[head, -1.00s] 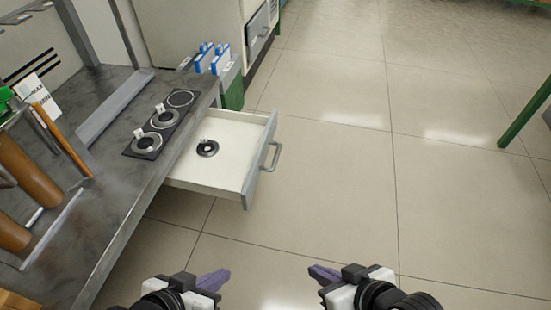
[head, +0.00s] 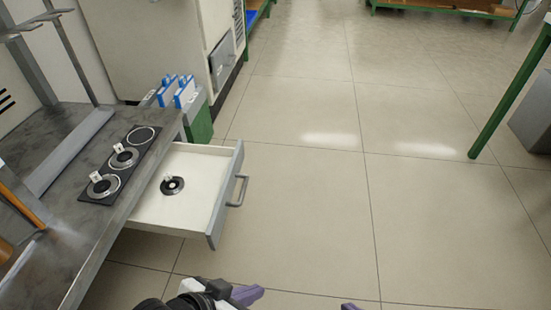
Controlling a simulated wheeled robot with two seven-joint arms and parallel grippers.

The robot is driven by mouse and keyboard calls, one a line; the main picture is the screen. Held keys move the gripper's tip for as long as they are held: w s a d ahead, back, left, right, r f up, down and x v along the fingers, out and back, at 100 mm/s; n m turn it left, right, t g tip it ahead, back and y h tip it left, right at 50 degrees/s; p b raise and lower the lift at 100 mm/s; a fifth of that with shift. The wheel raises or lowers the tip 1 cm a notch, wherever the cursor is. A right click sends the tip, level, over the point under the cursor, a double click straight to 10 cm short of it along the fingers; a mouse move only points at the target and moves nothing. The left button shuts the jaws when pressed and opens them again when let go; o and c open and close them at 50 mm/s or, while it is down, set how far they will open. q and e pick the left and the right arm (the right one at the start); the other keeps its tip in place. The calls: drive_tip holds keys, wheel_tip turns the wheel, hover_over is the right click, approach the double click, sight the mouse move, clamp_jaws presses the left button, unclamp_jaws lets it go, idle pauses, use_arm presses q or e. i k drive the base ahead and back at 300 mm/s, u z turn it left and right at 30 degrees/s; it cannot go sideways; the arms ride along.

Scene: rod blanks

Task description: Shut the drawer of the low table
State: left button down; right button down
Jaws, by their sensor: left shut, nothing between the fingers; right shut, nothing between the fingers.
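The drawer (head: 148,207) of the low table (head: 72,232) stands pulled out to the right in the head view. Its grey front panel (head: 226,196) carries a bar handle (head: 239,190) on the outer side. A dark round ring piece (head: 172,185) lies on the drawer's floor. My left gripper (head: 250,295) is at the bottom edge, below the drawer in the picture and apart from it, shut and empty. Of my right gripper (head: 349,307), only a purple fingertip shows at the bottom edge, far from the drawer.
A black plate (head: 118,165) with round ring pieces lies on the tabletop. Blue and white boxes (head: 177,91) stand on a green stand (head: 200,125) behind the drawer. A green table leg (head: 510,90) is at the right. The tiled floor (head: 300,200) right of the drawer is clear.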

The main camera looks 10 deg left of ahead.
sight(210, 174)
drive_tip(key=u, duration=0.15)
drive_tip(key=i, duration=0.7)
drive_tip(key=u, duration=0.8)
drive_tip(key=i, duration=0.3)
drive_tip(key=u, duration=0.3)
